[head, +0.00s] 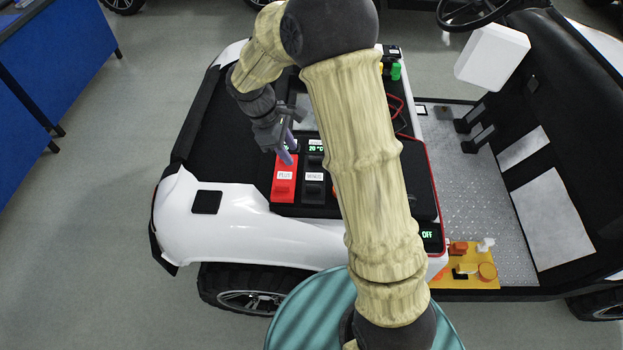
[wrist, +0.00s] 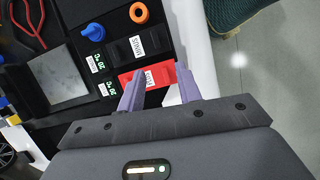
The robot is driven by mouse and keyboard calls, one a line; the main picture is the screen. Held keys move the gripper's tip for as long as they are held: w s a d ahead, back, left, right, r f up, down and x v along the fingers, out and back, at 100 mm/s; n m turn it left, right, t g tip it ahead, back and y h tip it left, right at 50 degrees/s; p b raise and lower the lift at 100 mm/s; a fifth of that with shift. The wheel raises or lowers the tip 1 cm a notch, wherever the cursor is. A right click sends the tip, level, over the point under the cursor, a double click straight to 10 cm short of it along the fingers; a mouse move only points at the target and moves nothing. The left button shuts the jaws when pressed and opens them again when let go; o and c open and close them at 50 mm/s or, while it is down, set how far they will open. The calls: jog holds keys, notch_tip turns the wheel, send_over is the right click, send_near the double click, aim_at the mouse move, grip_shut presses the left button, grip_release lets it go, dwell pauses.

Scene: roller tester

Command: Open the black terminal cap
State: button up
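The black terminal cap (head: 314,187), labelled MINUS, lies beside the red cap (head: 283,187), labelled PLUS, in the vehicle's open black bay. The black cap looks closed. In the wrist view the black cap (wrist: 121,49) is above the red cap (wrist: 150,80). My gripper (head: 289,156) is open, its pale purple fingers apart and holding nothing. In the wrist view my gripper (wrist: 158,74) has its fingertips over the red cap's area, nearer to it than to the black cap. I cannot tell whether the fingers touch the red cap.
Small green displays (wrist: 100,60) sit beside the caps. A blue knob (wrist: 93,32), an orange ring (wrist: 139,12), red-handled pliers (wrist: 38,28) and a grey plate (wrist: 62,82) lie around. White bodywork (head: 240,232) borders the bay. My arm crosses over the bay.

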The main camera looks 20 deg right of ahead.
jog(key=shift+w+a+n+h, duration=0.35)
jog(key=shift+w+n, duration=0.15)
jog(key=shift+w, duration=0.15)
jog(key=shift+f, duration=0.15)
jog(key=p, duration=0.3)
send_near(312, 186)
jog(key=x, duration=0.9)
jog(key=shift+d+f, duration=0.1)
jog(key=shift+c, duration=0.4)
grip_shut()
